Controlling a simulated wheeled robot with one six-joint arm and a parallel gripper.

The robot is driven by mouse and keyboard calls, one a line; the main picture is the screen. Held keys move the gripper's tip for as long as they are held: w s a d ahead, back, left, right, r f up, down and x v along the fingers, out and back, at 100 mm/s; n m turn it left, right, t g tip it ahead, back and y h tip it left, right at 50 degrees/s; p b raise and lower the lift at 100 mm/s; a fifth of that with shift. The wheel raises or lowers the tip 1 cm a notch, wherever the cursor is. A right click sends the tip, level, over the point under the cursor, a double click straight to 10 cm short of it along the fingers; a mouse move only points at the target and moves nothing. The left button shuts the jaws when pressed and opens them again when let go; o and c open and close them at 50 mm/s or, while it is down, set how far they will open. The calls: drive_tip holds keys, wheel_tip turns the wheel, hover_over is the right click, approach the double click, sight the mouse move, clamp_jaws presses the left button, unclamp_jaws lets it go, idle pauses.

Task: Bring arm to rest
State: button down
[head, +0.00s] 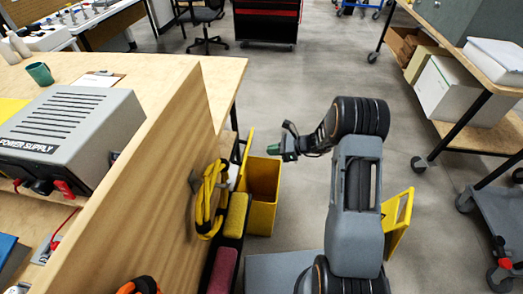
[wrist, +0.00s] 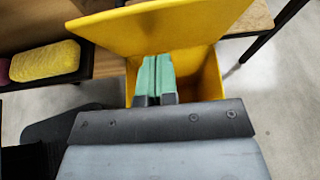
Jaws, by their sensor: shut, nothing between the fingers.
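My gripper (head: 290,140) shows in the head view at the end of my folded arm, above the floor to the right of the workbench. In the wrist view its green fingers (wrist: 156,76) lie side by side, shut and empty. Behind them in that view is a yellow bin (wrist: 203,72) with its lid raised. The same bin (head: 262,195) stands on the floor beside the workbench in the head view, below and left of my gripper. The fingers appear over the bin's opening in the wrist view; their height above it is hard to tell.
The workbench (head: 172,150) with a grey power supply (head: 75,130) is at the left. A yellow cable coil (head: 208,200) hangs on its side panel. A yellow folding piece (head: 397,215) stands right of my arm. Shelving with boxes (head: 450,90) is at the right. Grey floor lies clear between.

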drive_tip(key=r+v, duration=0.1)
drive_tip(key=v, duration=0.6)
drive_tip(key=s+f+n+g+h, duration=0.1)
drive_tip(key=s+f+n+g, duration=0.1)
drive_tip(key=s+f+n, duration=0.15)
drive_tip(key=s+r+n+g+h+p, duration=0.35)
drive_tip(key=s+r+n+p, duration=0.2)
drive_tip(key=s+r, duration=0.2)
drive_tip(key=s+r+n+t+h+p, duration=0.3)
drive_tip(key=s+r+n+h+p, duration=0.1)
drive_tip(key=r, duration=1.1)
drive_tip(key=s+d+r+n+t+h+p, duration=0.1)
drive_tip(key=s+r+n+t+h+p, duration=0.2)
drive_tip(key=s+r+n+p, duration=0.4)
wheel_tip(320, 180, up, 9)
drive_tip(key=h+p, duration=0.1)
drive_tip(key=p, duration=0.2)
drive_tip(key=shift+s+n, duration=0.3)
drive_tip(key=shift+n, duration=0.1)
drive_tip(key=shift+a, duration=0.1)
